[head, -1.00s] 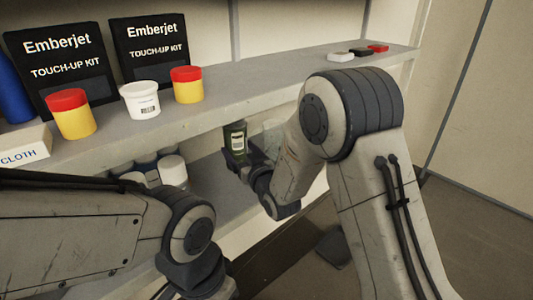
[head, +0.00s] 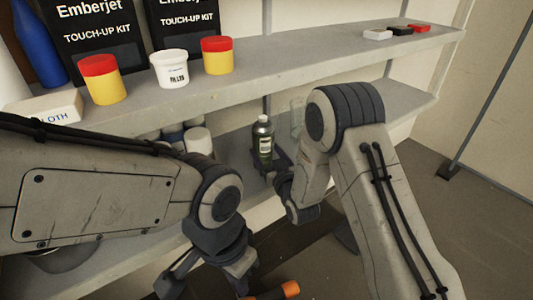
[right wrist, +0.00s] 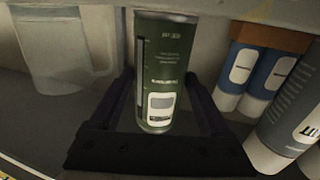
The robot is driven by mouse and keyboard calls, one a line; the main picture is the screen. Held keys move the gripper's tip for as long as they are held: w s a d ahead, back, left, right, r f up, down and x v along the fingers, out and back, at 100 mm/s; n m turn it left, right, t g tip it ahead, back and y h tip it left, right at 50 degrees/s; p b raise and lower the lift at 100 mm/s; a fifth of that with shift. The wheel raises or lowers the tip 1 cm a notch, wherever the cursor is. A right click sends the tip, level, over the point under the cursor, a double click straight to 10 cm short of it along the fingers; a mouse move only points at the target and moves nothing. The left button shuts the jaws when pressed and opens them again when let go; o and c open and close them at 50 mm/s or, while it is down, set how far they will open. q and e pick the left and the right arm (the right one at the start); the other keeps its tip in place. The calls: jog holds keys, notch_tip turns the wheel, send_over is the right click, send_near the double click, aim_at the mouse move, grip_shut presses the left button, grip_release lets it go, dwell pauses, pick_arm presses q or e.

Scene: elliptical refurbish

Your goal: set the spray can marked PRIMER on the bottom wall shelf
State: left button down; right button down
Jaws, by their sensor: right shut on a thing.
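A dark green spray can (head: 263,142) with a silver top stands upright over the lower shelf (head: 232,150) in the head view. It also shows in the right wrist view (right wrist: 165,60), between the fingers. Its printing is too small or blurred to read as PRIMER. My right gripper (head: 277,160) is shut on the can; its two dark fingers lie along the can's sides in the right wrist view (right wrist: 168,112). I cannot tell whether the can touches the shelf. My left gripper (head: 208,282) is low in the head view, its fingers apart, in front of the shelves.
The upper shelf (head: 310,70) overhangs the lower one and holds touch-up kits, jars and small blocks. White-topped containers (head: 198,140) stand left of the can. A translucent container (right wrist: 65,50) and blue-white tubes (right wrist: 262,75) flank it. An orange-ended object (head: 289,289) lies low.

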jog(key=shift+f, duration=0.1)
grip_release()
